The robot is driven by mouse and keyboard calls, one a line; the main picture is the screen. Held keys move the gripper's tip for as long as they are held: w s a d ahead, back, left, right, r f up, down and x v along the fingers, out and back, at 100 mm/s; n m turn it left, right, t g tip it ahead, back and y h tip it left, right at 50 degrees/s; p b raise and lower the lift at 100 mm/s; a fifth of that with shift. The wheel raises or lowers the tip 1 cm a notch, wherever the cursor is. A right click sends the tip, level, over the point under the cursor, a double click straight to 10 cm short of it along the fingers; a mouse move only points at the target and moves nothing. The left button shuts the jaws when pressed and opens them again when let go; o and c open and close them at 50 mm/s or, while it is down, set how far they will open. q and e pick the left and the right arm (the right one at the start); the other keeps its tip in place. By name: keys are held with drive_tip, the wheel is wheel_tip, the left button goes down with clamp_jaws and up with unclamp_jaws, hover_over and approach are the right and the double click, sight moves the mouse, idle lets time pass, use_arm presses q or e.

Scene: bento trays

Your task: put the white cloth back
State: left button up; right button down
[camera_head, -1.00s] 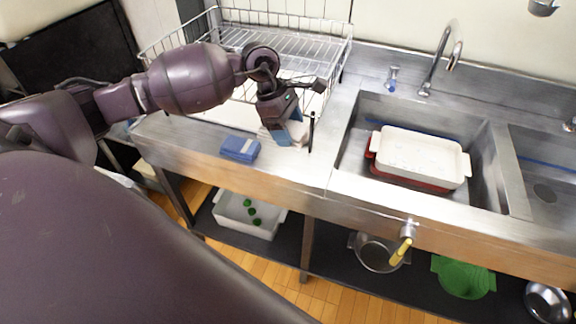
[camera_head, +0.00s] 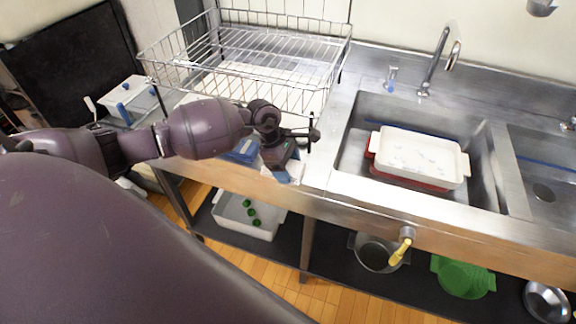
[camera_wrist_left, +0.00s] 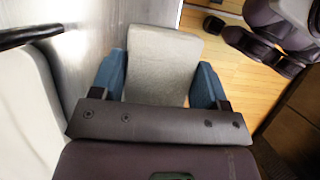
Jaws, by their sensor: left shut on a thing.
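My left gripper (camera_head: 283,178) is at the front edge of the steel counter, left of the sink. In the left wrist view its two blue fingers (camera_wrist_left: 160,82) are shut on the white cloth (camera_wrist_left: 162,60), a pale, flat, roughly rectangular piece that fills the space between them. In the head view only a little of the white cloth (camera_head: 297,171) shows beside the fingers; the gripper hides the rest. My right gripper is not in view.
A blue folded item (camera_head: 243,151) lies on the counter (camera_head: 316,172), partly behind my left arm. A wire dish rack (camera_head: 285,75) stands behind. A white-and-red dish (camera_head: 420,157) sits in the sink (camera_head: 365,105). A white bin (camera_head: 232,222) is on the shelf below.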

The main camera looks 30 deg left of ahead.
use_arm(q)
drive_tip(key=shift+f, duration=0.25)
drive_tip(key=o, duration=0.9)
drive_tip(key=v, duration=0.7)
drive_tip(key=w+v, duration=0.1)
drive_tip(key=v, duration=0.2)
drive_tip(key=shift+s+a+r+b, duration=0.1)
drive_tip(key=shift+a+r+b, duration=0.1)
drive_tip(key=shift+a+b, duration=0.2)
drive_tip(key=s+d+f+n+t+h, duration=0.1)
drive_tip(key=s+d+n+t+h, duration=0.2)
drive_tip(key=d+n+h, duration=0.4)
drive_tip(key=s+d+f+n+t+h, duration=0.1)
drive_tip(key=s+d+n+t+h, duration=0.25)
drive_tip(key=d+n, duration=0.4)
drive_tip(key=s+a+f+m+t+y, duration=0.1)
drive_tip(key=s+f+m+y, duration=0.3)
drive_tip(key=m, duration=0.8)
drive_tip(key=s+a+f+m+t+y, duration=0.1)
drive_tip(key=s+a+f+m+y, duration=0.2)
drive_tip(key=m, duration=0.9)
drive_tip(key=s+a+f+m+t+y, duration=0.2)
drive_tip(key=s+a+f+m+y, duration=0.1)
drive_tip(key=s+f+m+y, duration=0.4)
wheel_tip(320, 180, down, 3)
drive_tip(key=shift+m+y, duration=0.55)
drive_tip(key=shift+m, duration=1.9)
